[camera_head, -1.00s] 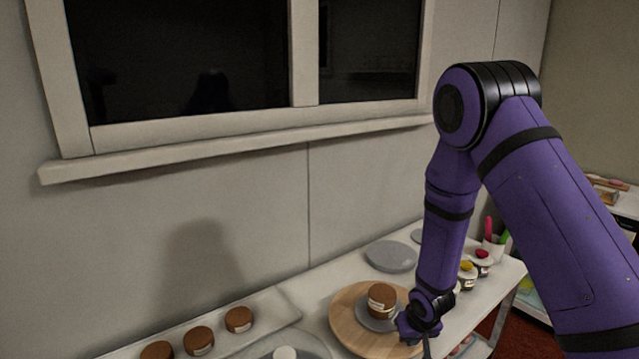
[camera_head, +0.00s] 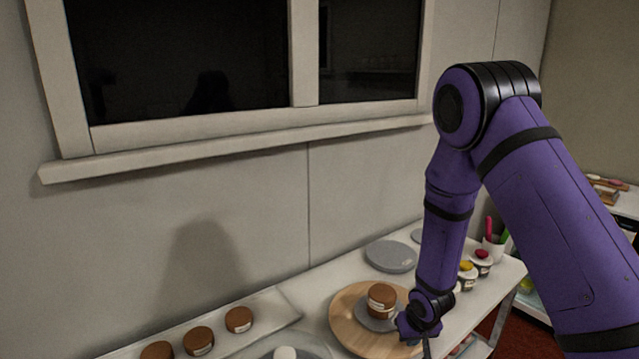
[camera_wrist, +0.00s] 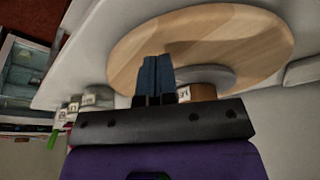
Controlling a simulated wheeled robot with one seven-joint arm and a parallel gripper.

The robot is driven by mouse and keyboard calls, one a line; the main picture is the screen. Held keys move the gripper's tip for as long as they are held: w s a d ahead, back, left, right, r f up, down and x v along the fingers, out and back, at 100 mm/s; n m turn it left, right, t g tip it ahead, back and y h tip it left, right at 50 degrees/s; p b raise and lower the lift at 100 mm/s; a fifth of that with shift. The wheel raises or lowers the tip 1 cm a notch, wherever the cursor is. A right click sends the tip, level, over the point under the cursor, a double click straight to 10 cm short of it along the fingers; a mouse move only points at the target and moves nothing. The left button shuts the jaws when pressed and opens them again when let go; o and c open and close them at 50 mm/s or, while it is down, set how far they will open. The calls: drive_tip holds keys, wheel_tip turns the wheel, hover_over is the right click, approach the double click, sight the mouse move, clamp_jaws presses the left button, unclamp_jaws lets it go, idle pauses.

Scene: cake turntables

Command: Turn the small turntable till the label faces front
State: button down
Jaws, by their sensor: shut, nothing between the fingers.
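The round wooden turntable (camera_head: 348,325) stands on the white table in the head view, and it also fills the upper part of the wrist view (camera_wrist: 215,30). The jar's white label (camera_wrist: 183,95) shows beside my fingers in the wrist view, partly hidden. My gripper shows in the wrist view (camera_wrist: 156,62) with its two blue fingers together and empty, their tips over the wooden board. I cannot tell whether they touch the grey disc.
A grey disc (camera_head: 391,256) lies behind the wooden board. Jars with coloured tops (camera_head: 481,257) and a pen cup (camera_head: 494,246) stand at the right, near my arm.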

sight(395, 349)
drive_tip(key=shift+f, duration=0.1)
drive_tip(key=shift+f, duration=0.6)
drive_tip(key=shift+s+a, duration=0.3)
drive_tip(key=shift+a, duration=0.6)
drive_tip(key=shift+a, duration=0.1)
drive_tip(key=shift+s+a, duration=0.2)
drive_tip(key=shift+a, duration=0.65)
drive_tip(key=shift+r, duration=0.15)
drive_tip(key=shift+r, duration=1.3)
